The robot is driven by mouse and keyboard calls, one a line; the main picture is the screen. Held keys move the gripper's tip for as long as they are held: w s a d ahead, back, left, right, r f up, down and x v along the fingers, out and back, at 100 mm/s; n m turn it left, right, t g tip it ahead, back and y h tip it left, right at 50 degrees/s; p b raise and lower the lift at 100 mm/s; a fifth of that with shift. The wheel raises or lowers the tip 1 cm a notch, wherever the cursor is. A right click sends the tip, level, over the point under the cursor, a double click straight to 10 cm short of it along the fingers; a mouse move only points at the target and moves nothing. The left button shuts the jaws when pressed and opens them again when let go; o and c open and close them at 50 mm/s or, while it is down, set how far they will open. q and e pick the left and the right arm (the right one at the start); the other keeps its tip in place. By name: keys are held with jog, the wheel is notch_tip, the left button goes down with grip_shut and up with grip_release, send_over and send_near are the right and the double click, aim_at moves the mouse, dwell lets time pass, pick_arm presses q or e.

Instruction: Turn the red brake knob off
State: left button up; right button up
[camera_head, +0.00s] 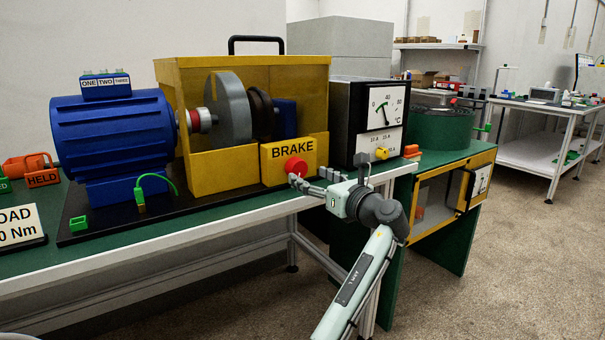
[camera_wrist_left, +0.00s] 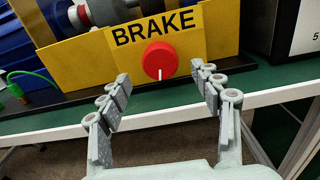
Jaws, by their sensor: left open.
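The red brake knob (camera_head: 296,166) is on the front of a yellow box (camera_head: 271,169) labelled BRAKE. It also shows in the left wrist view (camera_wrist_left: 159,58), round, with a white mark pointing down. My left gripper (camera_head: 309,177) is in front of the box, its fingers pointing at the knob. In the left wrist view the left gripper (camera_wrist_left: 160,76) is open, one finger on each side of the knob's position and apart from it. Nothing is between the fingers. My right gripper is not in view.
A blue motor (camera_head: 113,135) and a yellow guard (camera_head: 199,70) over a grey disc stand left of and behind the box. A black-and-white meter (camera_head: 384,113) stands to the right. The bench's front edge (camera_head: 180,237) runs below. The floor in front is clear.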

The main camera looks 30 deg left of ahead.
aim_at(300, 171)
pick_arm(q)
jog(key=shift+x, duration=2)
jog(key=c, duration=1.1)
